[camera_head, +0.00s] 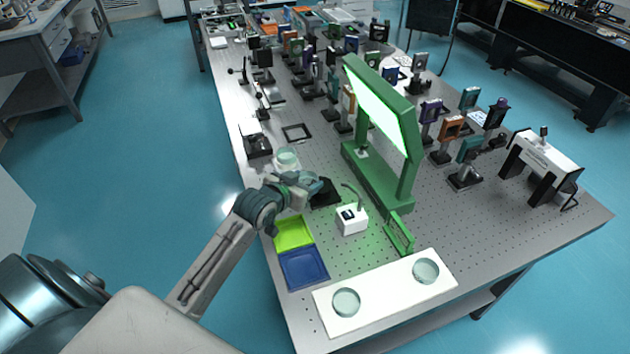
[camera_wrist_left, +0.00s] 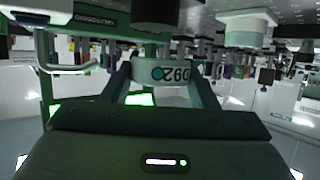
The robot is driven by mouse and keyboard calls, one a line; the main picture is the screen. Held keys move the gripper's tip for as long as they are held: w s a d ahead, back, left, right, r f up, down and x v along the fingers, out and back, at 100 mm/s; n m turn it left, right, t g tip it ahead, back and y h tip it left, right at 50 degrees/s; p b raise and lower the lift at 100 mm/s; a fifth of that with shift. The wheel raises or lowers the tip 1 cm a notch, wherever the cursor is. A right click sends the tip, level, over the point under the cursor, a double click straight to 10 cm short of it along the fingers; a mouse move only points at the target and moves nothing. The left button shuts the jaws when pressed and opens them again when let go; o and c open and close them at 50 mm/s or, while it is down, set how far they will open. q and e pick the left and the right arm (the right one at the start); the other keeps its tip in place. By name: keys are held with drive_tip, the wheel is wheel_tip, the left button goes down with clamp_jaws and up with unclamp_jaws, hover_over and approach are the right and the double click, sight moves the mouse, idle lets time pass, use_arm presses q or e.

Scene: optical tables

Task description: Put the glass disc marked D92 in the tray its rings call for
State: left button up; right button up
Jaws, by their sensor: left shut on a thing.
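My left gripper (camera_head: 312,184) is over the table, left of the green lit frame. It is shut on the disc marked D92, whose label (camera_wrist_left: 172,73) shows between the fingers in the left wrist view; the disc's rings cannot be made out. In the head view the held disc is not clearly visible. A yellow-green tray (camera_head: 307,243) and a blue tray (camera_head: 326,278) lie side by side at the table's left edge, nearer than the gripper; no disc shows in either. My right gripper is out of view.
A tall green frame with a lit panel (camera_head: 383,108) stands right of the gripper. A small white box (camera_head: 351,226) with a bent stalk stands nearby. Two glass discs (camera_head: 346,302) (camera_head: 426,271) lie on a white mat (camera_head: 385,292). Many mounted optics crowd the back.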

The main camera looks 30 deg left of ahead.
sight(316, 175)
use_arm(q)
drive_tip(key=shift+w+d, duration=0.25)
drive_tip(key=shift+w, duration=0.4)
drive_tip(key=shift+w+d, duration=0.25)
drive_tip(key=shift+w, duration=0.35)
drive_tip(key=shift+w+d+p, duration=0.25)
drive_tip(key=shift+w+p, duration=0.25)
drive_tip(key=shift+w, duration=0.1)
wheel_tip(316, 175, down, 2)
drive_tip(key=shift+s+f+p, duration=0.1)
drive_tip(key=shift+f+p, duration=0.15)
drive_tip(key=shift+p, duration=0.6)
drive_tip(key=shift+f, duration=0.3)
drive_tip(key=shift+a+f, duration=0.1)
drive_tip(key=shift+f, duration=0.05)
drive_tip(key=shift+f, duration=0.2)
drive_tip(key=o, duration=1.1)
drive_tip(key=shift+s, duration=0.1)
drive_tip(key=shift+c, duration=0.2)
